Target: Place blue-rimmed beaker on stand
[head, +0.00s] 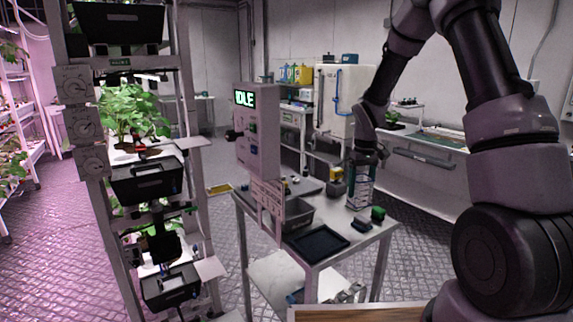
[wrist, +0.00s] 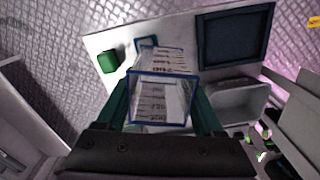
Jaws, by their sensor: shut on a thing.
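The clear blue-rimmed beaker (head: 360,190) is upright above the right part of the small metal table (head: 352,238). In the wrist view the beaker (wrist: 161,101) shows its square blue rim and dark markings between two green fingers. My gripper (head: 364,163) is shut on it from above; it also shows in the wrist view (wrist: 163,108). A small blue-edged square (wrist: 147,43) shows beyond the beaker at the tabletop; I cannot tell if it is the stand or the beaker's base. Whether the beaker touches the table is unclear.
A dark flat tray (head: 315,242) lies at the table's front, with a grey bin (head: 295,214) behind it. A green block (head: 378,214) stands close to the beaker. A control box (head: 256,130) reading IDLE stands at the table's left, beside a plant rack (head: 150,182).

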